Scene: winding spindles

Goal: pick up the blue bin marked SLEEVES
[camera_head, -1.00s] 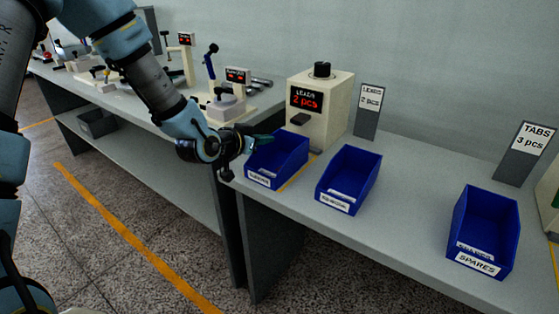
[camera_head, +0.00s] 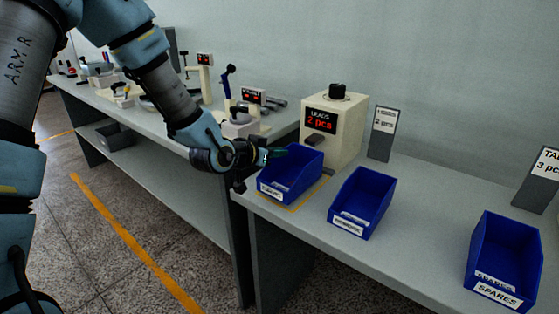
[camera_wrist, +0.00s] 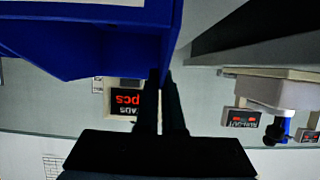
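A blue open-topped bin (camera_head: 296,176) is at the left of the row, in front of the LEADS counter. Its front label is too blurred to read surely. My gripper (camera_head: 268,157) is shut on this bin's left wall. In the wrist view the two fingers (camera_wrist: 160,103) are close together with the wall's edge between them, and the blue bin (camera_wrist: 90,40) fills the upper left.
A second blue bin (camera_head: 366,196), label unclear, stands just right of it. A blue bin marked SPARES (camera_head: 503,252) is farther right. The LEADS counter (camera_head: 343,129) stands close behind, with a grey sign (camera_head: 382,146) beside it. Another bench (camera_head: 165,140) with fixtures is at the left.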

